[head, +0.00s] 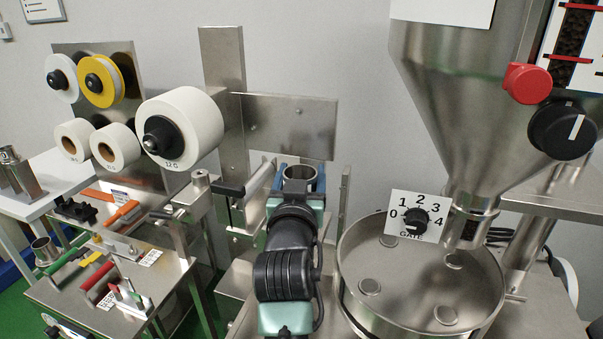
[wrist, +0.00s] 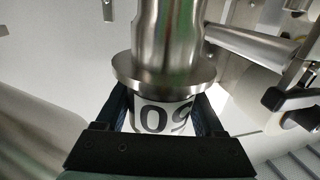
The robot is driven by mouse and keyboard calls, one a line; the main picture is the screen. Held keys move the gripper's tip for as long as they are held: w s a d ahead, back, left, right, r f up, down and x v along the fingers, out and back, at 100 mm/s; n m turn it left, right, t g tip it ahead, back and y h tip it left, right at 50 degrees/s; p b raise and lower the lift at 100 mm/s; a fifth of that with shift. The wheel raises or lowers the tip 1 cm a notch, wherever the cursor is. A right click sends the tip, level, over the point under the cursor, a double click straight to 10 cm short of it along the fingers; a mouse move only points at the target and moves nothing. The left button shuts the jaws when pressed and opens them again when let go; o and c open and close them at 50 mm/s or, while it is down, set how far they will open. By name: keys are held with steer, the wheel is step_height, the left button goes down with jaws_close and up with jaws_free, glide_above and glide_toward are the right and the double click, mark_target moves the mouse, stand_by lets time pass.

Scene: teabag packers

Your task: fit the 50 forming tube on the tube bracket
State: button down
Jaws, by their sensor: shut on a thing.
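My gripper (head: 300,182) is shut on the 50 forming tube (head: 299,172), a steel tube whose open round top shows between the fingers in the head view. In the wrist view the tube (wrist: 168,40) has a wide flange, and below it a white band with an upside-down, partly hidden 50 sits between the fingers (wrist: 168,108). The tube is in front of and below a steel plate (head: 290,125) on an upright column. A steel bar with a black handle (head: 243,187) lies just left of the tube. I cannot tell which part is the tube bracket, or whether the tube touches it.
The large paper roll (head: 182,128) sticks out at the left. The hopper (head: 450,90) and round steel pan (head: 420,280) stand close on the right. A bench with coloured handles (head: 110,285) is at the lower left; another steel tube (head: 45,250) stands there.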

step_height(320, 180, down, 15)
steer(key=b, duration=1.2)
stand_by(4.3)
jaws_free()
step_height(320, 180, up, 19)
steer(key=p, duration=1.5)
steer(key=shift+r, duration=0.1)
